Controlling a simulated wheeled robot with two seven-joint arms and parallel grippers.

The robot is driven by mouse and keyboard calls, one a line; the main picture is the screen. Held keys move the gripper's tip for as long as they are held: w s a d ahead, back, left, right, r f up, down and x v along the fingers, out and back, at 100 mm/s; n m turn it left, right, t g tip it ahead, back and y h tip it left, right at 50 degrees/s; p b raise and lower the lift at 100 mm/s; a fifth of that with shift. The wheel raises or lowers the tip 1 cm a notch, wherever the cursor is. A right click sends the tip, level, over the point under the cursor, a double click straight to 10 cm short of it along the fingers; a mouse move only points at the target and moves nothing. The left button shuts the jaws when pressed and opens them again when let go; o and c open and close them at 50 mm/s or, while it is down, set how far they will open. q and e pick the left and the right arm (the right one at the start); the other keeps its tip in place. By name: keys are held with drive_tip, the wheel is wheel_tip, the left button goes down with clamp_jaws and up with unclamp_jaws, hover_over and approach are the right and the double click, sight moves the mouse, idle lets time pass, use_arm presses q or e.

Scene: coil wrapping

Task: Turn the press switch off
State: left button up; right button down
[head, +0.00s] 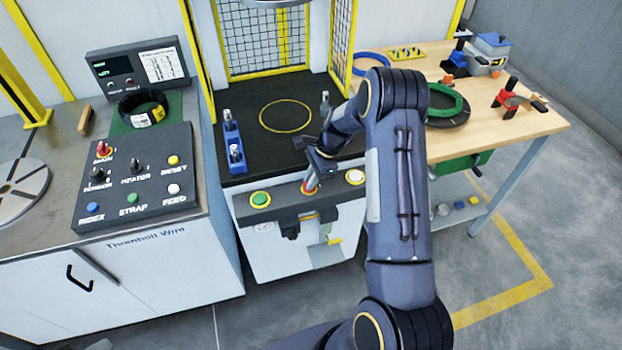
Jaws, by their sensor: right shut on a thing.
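The press panel (284,209) is a dark strip on the front of the press. It carries a green button (260,199) at the left and a white button (355,177) at the right. Between them is the press switch (310,187), with a little red showing. My right gripper (311,180) reaches down to it from the right and is shut on it. The fingers and wrist hide most of the switch, so its angle cannot be read. My left gripper is not in view.
The press bed (251,154) with a yellow ring mark lies behind the panel, with a blue holder (233,142) at its left. A control box (138,179) stands on the left cabinet. A wooden table (530,120) with tools and a green coil (447,103) is at the right.

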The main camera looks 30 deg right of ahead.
drive_tip(key=n+b, duration=0.1)
drive_tip(key=n+g, duration=0.1)
drive_tip(key=n, duration=0.1)
drive_tip(key=shift+w+f+n+b, duration=0.1)
drive_tip(key=shift+w+n+b, duration=0.05)
drive_tip(key=shift+n+b, duration=0.2)
drive_tip(key=n+g+b, duration=0.1)
drive_tip(key=n, duration=0.1)
drive_tip(key=n+g, duration=0.1)
drive_tip(key=n, duration=0.1)
drive_tip(key=shift+w+n+h+b, duration=0.15)
drive_tip(key=shift+n+h+b, duration=0.1)
drive_tip(key=shift+h+b, duration=0.15)
drive_tip(key=n+g+h+b, duration=0.1)
drive_tip(key=n, duration=0.3)
drive_tip(key=shift+a+n, duration=0.1)
drive_tip(key=shift+n, duration=0.2)
drive_tip(key=shift+w+a+n+g+h+b, duration=0.2)
drive_tip(key=shift+n+h, duration=0.25)
drive_tip(key=shift+n, duration=0.7)
drive_tip(key=shift+s+d+n+g+h+b, duration=0.1)
drive_tip(key=shift+n+g+h, duration=0.3)
drive_tip(key=shift+n, duration=0.75)
drive_tip(key=c, duration=1.4)
unclamp_jaws()
drive_tip(key=shift+c, duration=0.2)
